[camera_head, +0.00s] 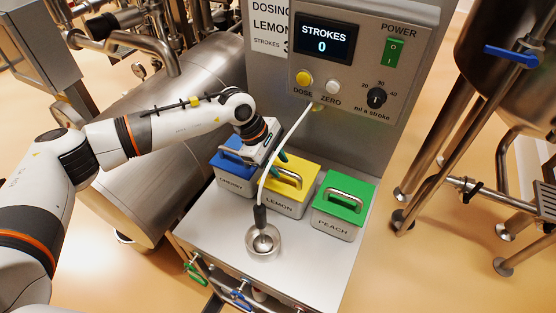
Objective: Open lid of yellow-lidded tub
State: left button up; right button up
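The yellow-lidded tub (278,204) is labelled LEMON and stands on the grey bench between two other tubs. Its yellow lid (298,188) sits on top and looks closed, with a metal bar handle (287,176) across it. My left gripper (275,168) reaches in from the left, over the blue and yellow lids, with its dark fingers by the left end of the yellow lid's handle. The fingertips are partly hidden, so I cannot tell whether they touch the handle or are open or shut. My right gripper is not in view.
A blue-lidded CHERRY tub (234,184) stands left and a green-lidded PEACH tub (333,225) right. The control panel (348,65) rises behind. Bench space at front right is free.

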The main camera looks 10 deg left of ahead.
pick_arm(q)
jog(key=shift+d+f, duration=0.15)
jog(key=shift+f, duration=0.25)
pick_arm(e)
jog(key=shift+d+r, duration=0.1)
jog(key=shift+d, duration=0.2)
pick_arm(q)
jog(key=shift+c, duration=0.4)
grip_shut()
